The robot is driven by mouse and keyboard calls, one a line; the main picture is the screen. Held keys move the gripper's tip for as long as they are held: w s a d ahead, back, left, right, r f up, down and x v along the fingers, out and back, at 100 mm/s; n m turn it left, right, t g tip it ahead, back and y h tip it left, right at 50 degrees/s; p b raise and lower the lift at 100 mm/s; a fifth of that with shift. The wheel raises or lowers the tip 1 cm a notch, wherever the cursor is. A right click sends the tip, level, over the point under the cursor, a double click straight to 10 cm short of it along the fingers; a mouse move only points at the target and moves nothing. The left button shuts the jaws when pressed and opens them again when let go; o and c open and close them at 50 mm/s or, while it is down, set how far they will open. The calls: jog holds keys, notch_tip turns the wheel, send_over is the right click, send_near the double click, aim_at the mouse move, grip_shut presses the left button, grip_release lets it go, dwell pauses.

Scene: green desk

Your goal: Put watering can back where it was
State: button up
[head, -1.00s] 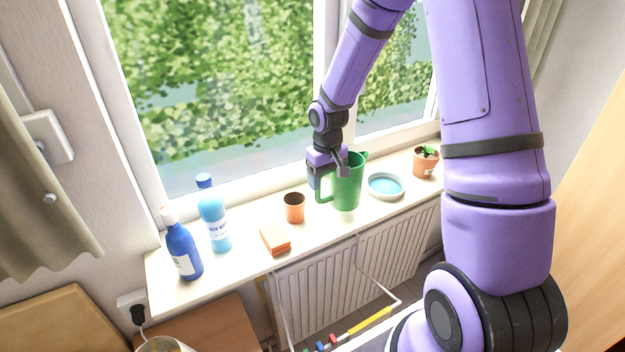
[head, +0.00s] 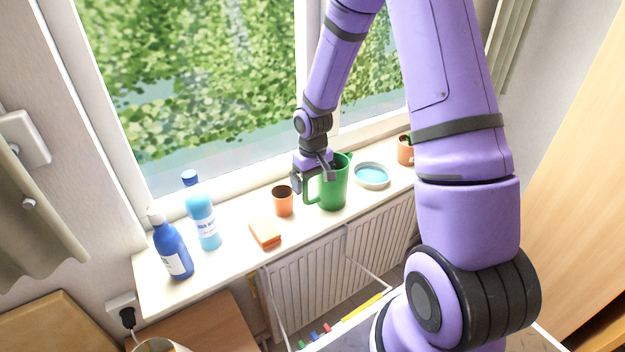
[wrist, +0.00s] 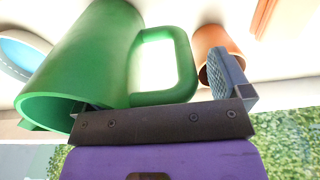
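The green watering can (head: 336,188) stands upright on the white windowsill (head: 205,262), between the small terracotta pot and the blue dish. Its handle faces left. My gripper (head: 313,182) is at the handle side near the can's upper part. In the wrist view the can (wrist: 85,55) fills the left, with its open top towards me and its handle in front of my gripper (wrist: 155,95). The right finger stands well apart from the handle, with a gap between. The other finger is hidden by the can. My gripper looks open.
The terracotta pot (head: 283,203) is close on the left, with an orange sponge-like block (head: 264,234) before it. The blue dish (head: 371,175) is close on the right. Two blue bottles (head: 172,250) (head: 205,222) stand further left. A plant pot (head: 405,150) is partly hidden by my arm.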

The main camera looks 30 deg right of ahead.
notch_tip(320, 180, up, 12)
jog(key=shift+r, duration=0.15)
jog(key=s+a+r+t, duration=0.2)
jog(key=s+a+r, duration=0.1)
jog(key=s+r, duration=0.55)
jog(key=s+a+r+t, duration=0.1)
jog(key=s+a+r, duration=0.1)
jog(key=s+r, duration=0.7)
jog(key=s+a+r+t, duration=0.1)
jog(key=s+r+t, duration=0.1)
jog(key=s, duration=0.6)
jog(key=shift+v, duration=0.75)
jog(key=shift+s+a, duration=0.1)
jog(key=shift+a, duration=0.05)
